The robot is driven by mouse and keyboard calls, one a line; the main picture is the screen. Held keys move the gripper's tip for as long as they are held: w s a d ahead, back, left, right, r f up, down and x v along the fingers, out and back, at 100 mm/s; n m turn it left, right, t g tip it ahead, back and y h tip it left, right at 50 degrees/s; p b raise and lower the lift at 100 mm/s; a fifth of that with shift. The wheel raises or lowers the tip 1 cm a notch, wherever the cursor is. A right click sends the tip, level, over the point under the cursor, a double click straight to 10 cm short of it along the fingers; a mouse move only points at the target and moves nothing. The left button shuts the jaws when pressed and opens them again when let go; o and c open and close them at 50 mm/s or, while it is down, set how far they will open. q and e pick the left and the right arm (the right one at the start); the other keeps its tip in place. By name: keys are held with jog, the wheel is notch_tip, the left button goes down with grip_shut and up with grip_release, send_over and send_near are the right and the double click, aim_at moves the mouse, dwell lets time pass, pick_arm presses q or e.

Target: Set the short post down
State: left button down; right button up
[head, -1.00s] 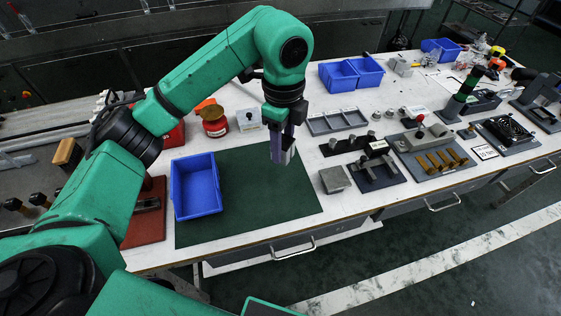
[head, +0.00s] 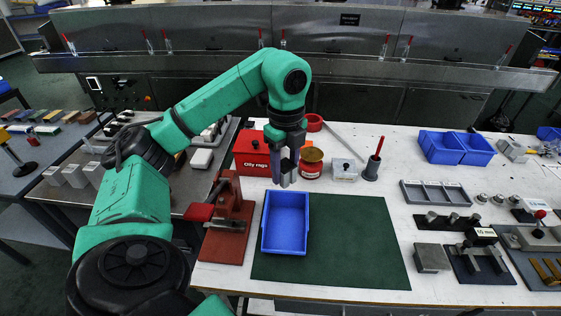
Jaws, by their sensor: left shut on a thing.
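My left gripper (head: 284,172) is shut on a small grey metal piece (head: 288,180), which I take to be the short post. The fingers hide most of it. In the head view it shows in front of the red box and the tin, over the back edge of the blue bin (head: 285,222), and appears to be held above the bench. The green mat (head: 350,235) lies under and to the right of the bin. My right gripper is not in view.
A red "Oily rags" box (head: 252,152), a red tin (head: 312,163) and a white box (head: 345,169) stand behind the bin. A red clamp (head: 228,220) is at left. A divided grey tray (head: 435,192) and small metal cylinders (head: 482,198) are at right. The mat's right part is clear.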

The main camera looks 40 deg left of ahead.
pick_arm(q)
send_over(286, 227)
notch_tip(286, 227, down, 9)
notch_tip(286, 227, down, 10)
jog(key=shift+a+r+p, duration=0.1)
jog(key=shift+p, duration=0.6)
jog(key=shift+f, duration=0.3)
jog(key=shift+c, duration=1.7)
grip_release()
jog(key=shift+r, duration=0.1)
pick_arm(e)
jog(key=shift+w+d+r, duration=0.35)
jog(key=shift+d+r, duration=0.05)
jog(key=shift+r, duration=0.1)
pick_arm(q)
jog(key=shift+r, duration=0.15)
notch_tip(286, 227, up, 12)
jog(key=b, duration=0.1)
jog(key=shift+b, duration=0.4)
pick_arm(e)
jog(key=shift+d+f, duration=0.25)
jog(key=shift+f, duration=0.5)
